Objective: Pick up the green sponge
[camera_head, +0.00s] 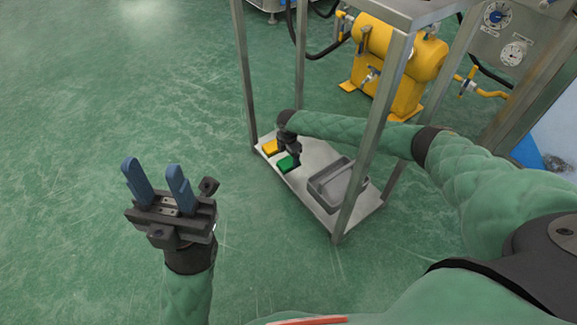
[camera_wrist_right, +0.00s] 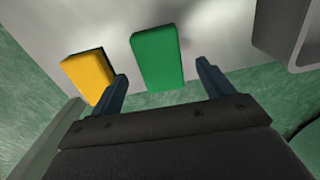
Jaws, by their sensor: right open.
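The green sponge (camera_head: 287,163) lies on the lower shelf of a metal stand in the head view. In the right wrist view the green sponge (camera_wrist_right: 156,57) is a flat block just ahead of the fingers, between their lines. My right gripper (camera_wrist_right: 162,88) is open and empty, with one finger to each side of the sponge's near end. In the head view my right gripper (camera_head: 291,152) reaches over the shelf and partly hides the sponge. My left gripper (camera_head: 158,184) is open and empty over the green floor at the left.
A yellow sponge (camera_wrist_right: 88,75) lies left of the green one, close to my right gripper's left finger. A grey bin (camera_head: 333,186) stands on the shelf (camera_head: 318,150) to the right. Metal posts (camera_head: 373,127) frame the shelf. A yellow tank (camera_head: 397,62) stands behind.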

